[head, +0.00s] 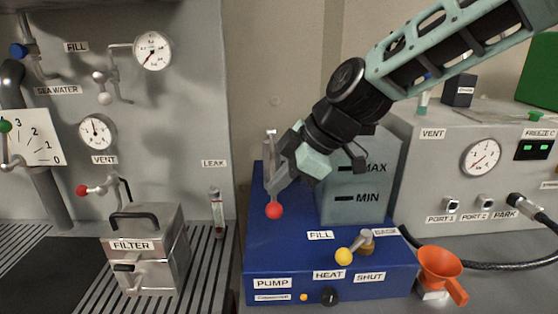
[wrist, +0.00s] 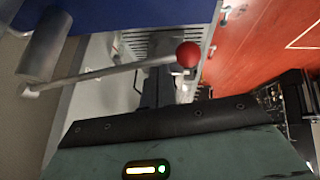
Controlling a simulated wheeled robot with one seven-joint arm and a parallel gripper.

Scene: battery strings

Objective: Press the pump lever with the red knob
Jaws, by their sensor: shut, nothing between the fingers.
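The pump lever is a thin grey rod ending in a red knob (head: 274,211), at the left end of the blue pump unit (head: 268,262). The knob hangs low in front of the unit's blue top. In the wrist view the red knob (wrist: 187,54) and its rod (wrist: 105,74) cross the upper middle. My gripper (head: 279,183) is shut and empty, reaching in from the upper right, close to the lever just above the knob. Its dark fingers (wrist: 158,85) show below the rod in the wrist view. I cannot tell whether they touch the lever.
A grey tank (head: 355,190) with MAX and MIN marks stands behind on the unit. A yellow-knobbed valve (head: 344,256) and an orange funnel (head: 441,268) are to the right. A metal filter box (head: 147,255) and another red-knobbed lever (head: 82,190) are at left.

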